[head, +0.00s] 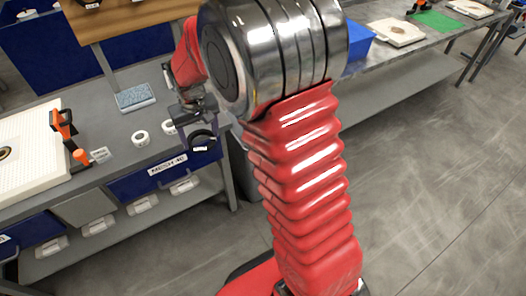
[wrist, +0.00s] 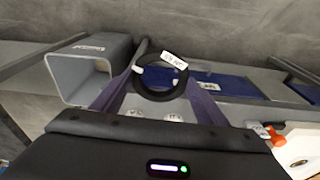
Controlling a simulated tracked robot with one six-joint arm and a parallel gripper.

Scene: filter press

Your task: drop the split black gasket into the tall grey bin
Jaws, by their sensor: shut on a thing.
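The black gasket (wrist: 136,82) is a ring with white tags on it. My gripper (wrist: 161,80) is shut on it, with a finger at either side of the ring in the wrist view. In the head view the gasket (head: 203,148) hangs from my gripper (head: 200,128) near the front edge of the bench. I cannot make out the split. The tall grey bin (wrist: 72,82) stands open-mouthed left of the gasket in the wrist view, apart from it. In the head view only a strip of the bin (head: 243,170) shows, the rest hidden behind my red arm.
The grey bench (head: 110,125) carries a white perforated plate (head: 35,160), an orange clamp (head: 65,130), a blue-grey block (head: 135,97) and white rolls (head: 140,138). A blue drawer labelled MESH 40 (head: 150,180) is below. A blue box (head: 357,42) stands behind my arm. Floor at right is clear.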

